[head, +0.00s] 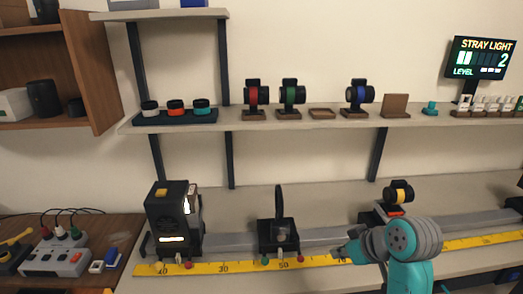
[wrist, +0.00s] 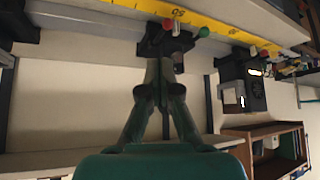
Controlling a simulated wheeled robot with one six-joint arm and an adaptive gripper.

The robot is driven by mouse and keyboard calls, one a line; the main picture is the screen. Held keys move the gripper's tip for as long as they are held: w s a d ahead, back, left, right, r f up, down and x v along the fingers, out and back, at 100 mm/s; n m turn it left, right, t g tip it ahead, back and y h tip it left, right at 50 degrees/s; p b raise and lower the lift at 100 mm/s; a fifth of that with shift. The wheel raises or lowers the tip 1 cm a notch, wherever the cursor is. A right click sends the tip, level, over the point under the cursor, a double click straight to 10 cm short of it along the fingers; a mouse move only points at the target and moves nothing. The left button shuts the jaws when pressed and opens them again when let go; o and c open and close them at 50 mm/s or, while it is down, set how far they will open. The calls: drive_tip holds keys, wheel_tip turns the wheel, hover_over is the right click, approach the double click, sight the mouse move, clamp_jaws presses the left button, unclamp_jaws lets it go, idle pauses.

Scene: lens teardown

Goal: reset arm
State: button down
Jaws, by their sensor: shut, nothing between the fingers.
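My teal and grey arm (head: 405,250) reaches in at the lower right of the head view. My gripper (head: 342,252) points left, over the bench near the yellow ruler. In the wrist view my gripper (wrist: 160,68) is shut and empty, its fingertips together. That view is upside down. The fingertips appear in front of the black holder (wrist: 168,45), but I cannot tell the gap in depth. In the head view the holder (head: 278,234) stands on the rail to the left of my gripper, apart from it.
A black lamp box (head: 174,222) stands on the rail at left. A yellow-ringed lens mount (head: 398,193) stands behind my arm. The yellow ruler (head: 210,267) runs along the bench front. A shelf (head: 240,125) above carries several coloured lens mounts. A control box (head: 55,257) sits lower left.

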drive_tip(key=s+a+f+m+t, duration=0.1)
drive_tip(key=s+a+f, duration=0.15)
drive_tip(key=f, duration=0.45)
drive_tip(key=s+a+f+m+t, duration=0.1)
drive_tip(key=s+f+m, duration=0.1)
drive_tip(key=s+f, duration=0.3)
drive_tip(key=s+f+m+t+h, duration=0.2)
drive_tip(key=s+f, duration=0.6)
drive_tip(key=s, duration=0.2)
drive_tip(key=s+r+t, duration=0.2)
drive_tip(key=s+r, duration=0.2)
drive_tip(key=s, duration=0.9)
drive_tip(key=s+a+r+t+h, duration=0.1)
drive_tip(key=s+r, duration=0.4)
drive_tip(key=s, duration=0.8)
drive_tip(key=shift+s+t, duration=0.25)
drive_tip(key=shift+t, duration=0.25)
drive_tip(key=shift+a, duration=0.1)
